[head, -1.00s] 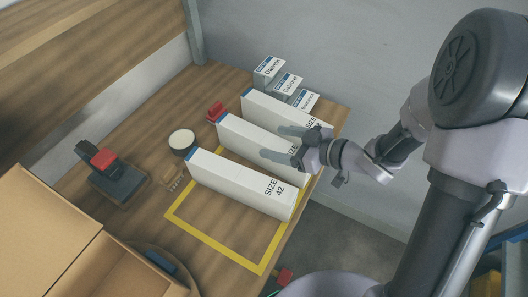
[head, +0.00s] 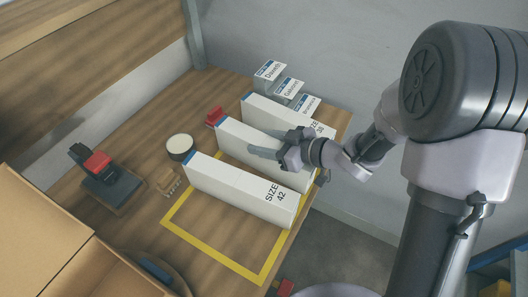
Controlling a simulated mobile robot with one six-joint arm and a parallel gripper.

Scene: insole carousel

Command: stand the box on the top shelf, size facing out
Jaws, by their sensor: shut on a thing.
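Three long white boxes with blue ends stand side by side on the wooden table. The front box (head: 235,187) reads "SIZE 42" at its right end. The middle box (head: 240,144) has its right end and any label there hidden by my gripper. The back box (head: 270,112) has a size label partly covered by my arm. My gripper (head: 266,144) reaches in from the right with its fingers shut on the middle box. The box looks still in line with its neighbours; I cannot tell whether it is lifted. I cannot identify the top shelf for sure.
Small labelled grey bins (head: 283,87) stand behind the boxes. A yellow outline (head: 215,258) marks the table in front, mostly bare. A round white-topped tin (head: 180,143), a red-and-black tool (head: 100,168) and an open cardboard carton (head: 45,235) are at left.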

